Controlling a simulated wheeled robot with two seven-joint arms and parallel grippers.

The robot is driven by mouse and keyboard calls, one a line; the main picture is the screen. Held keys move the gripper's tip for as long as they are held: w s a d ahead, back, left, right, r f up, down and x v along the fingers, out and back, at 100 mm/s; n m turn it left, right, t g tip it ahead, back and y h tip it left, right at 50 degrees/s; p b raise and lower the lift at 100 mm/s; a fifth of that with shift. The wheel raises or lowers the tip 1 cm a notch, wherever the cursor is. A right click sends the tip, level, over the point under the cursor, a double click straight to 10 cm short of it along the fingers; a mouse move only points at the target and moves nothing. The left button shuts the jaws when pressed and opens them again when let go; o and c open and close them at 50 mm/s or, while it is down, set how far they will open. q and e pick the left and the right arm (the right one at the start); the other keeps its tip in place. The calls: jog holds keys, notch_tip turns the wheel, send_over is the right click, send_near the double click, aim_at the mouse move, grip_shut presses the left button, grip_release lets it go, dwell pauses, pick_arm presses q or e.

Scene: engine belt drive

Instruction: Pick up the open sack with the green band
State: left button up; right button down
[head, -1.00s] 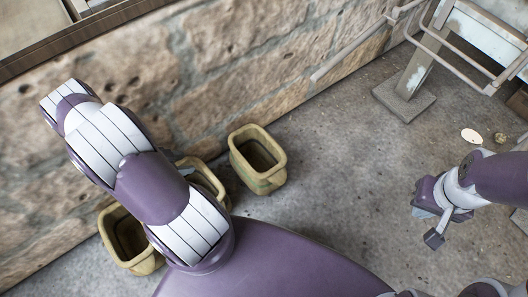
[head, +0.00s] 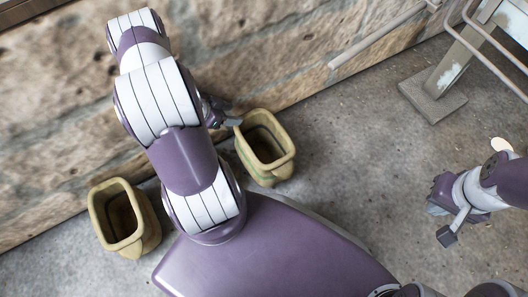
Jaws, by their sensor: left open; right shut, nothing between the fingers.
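The open sack with the green band (head: 265,150) stands upright on the floor near the stone wall, a tan container with an open top. A greenish band shows faintly low on its side. My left gripper (head: 229,118) is open at the sack's upper left rim, partly hidden by my own arm. I cannot tell whether it touches the rim. My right gripper (head: 441,222) is shut and empty, over the floor at the right, well apart from the sacks.
Another open tan sack (head: 123,221) stands at the left, near the wall. The stone wall (head: 265,50) runs behind. A metal stand with a square foot (head: 433,97) is at the upper right. The floor (head: 350,180) between the sack and my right gripper is clear.

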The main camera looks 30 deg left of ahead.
aim_at(247, 113)
pick_arm(q)
jog(key=b+x, duration=0.4)
jog(key=x, duration=0.1)
jog(key=shift+w+d, duration=0.15)
jog(key=shift+w, duration=0.35)
jog(key=shift+r, duration=0.1)
grip_shut()
jog(key=shift+r, duration=0.1)
